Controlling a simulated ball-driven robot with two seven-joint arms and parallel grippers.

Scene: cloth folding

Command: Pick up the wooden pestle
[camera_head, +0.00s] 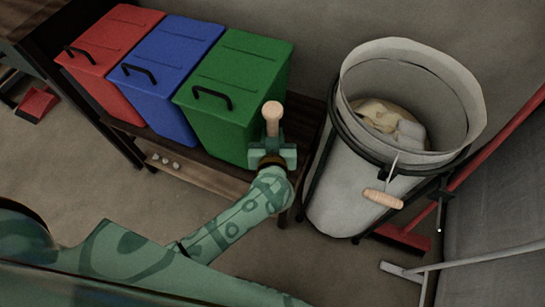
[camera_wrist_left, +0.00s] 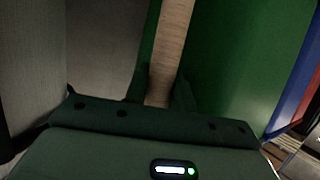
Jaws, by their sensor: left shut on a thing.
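The wooden pestle (camera_head: 272,112) is pale, with a rounded top, and stands upright out of my left gripper (camera_head: 273,150) in the head view. In the left wrist view the pestle (camera_wrist_left: 171,50) runs up from between the two dark fingers of my left gripper (camera_wrist_left: 160,92). The gripper is shut on it, and the fingers hide its lower part. The gripper is in front of the green bin. My right gripper is not in view.
Red (camera_head: 105,50), blue (camera_head: 170,65) and green (camera_head: 240,80) lidded bins stand on a dark bench (camera_head: 190,178). A tall bucket (camera_head: 345,195) with pale contents is right of the gripper.

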